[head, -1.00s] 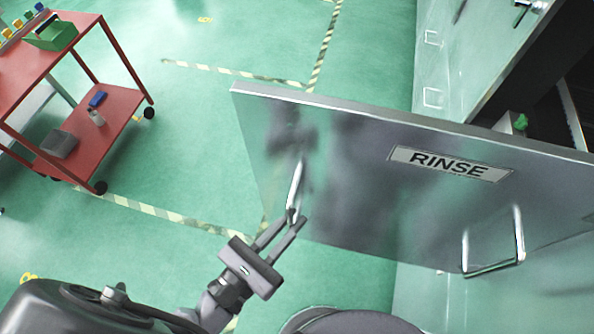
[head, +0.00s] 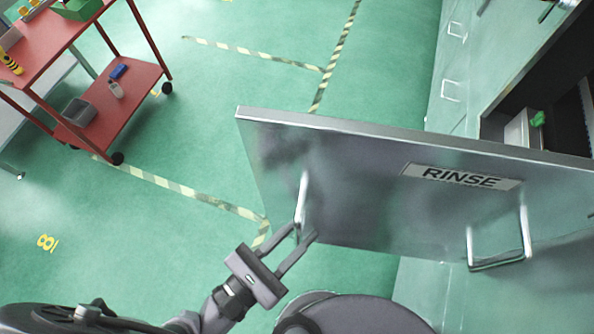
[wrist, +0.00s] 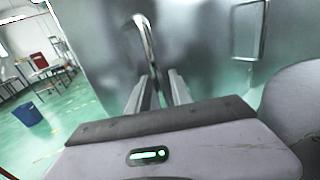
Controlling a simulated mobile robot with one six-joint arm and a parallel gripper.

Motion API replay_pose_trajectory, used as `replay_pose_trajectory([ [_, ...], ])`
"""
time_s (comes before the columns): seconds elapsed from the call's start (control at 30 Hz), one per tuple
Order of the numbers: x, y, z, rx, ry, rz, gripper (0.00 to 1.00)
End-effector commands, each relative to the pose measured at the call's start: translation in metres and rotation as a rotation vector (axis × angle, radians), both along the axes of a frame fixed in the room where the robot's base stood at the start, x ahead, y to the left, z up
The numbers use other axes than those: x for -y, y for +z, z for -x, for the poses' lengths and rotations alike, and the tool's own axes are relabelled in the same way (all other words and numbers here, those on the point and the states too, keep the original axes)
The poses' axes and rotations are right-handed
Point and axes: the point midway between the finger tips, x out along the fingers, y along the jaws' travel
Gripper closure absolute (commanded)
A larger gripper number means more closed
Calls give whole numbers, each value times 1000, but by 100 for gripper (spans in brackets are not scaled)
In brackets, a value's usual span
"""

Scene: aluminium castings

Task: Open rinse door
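The rinse door is a flat steel panel (head: 370,200) with a RINSE label (head: 461,177), swung out from the cabinet into the room. A bar handle (head: 302,195) stands near its left edge; the wrist view shows this handle (wrist: 148,45) straight ahead. My gripper (head: 304,231) is at the handle's lower end. Its two fingers are spread apart with the handle's end between their tips, and a gap shows between the fingers in the wrist view (wrist: 162,88). Whether a finger touches the bar is hard to tell. A second handle (head: 497,240) is at the door's right.
A red trolley (head: 122,92) with bins stands at upper left. The open cabinet (head: 550,90) is behind the door at right, with a green object (head: 538,118) inside. Striped tape (head: 185,190) marks the green floor, which is clear left of the door.

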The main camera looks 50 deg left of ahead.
Motion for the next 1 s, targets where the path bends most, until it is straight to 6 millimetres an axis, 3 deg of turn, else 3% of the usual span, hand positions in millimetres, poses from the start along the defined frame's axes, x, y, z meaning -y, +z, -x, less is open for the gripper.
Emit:
replay_pose_trajectory([
  [0.57, -1, 1, 8, 0, 5, -2, 66],
  [0.77, 2, 2, 54, -1, 7, -3, 66],
  [1.0, 8, 2, 130, -1, 4, -3, 66],
])
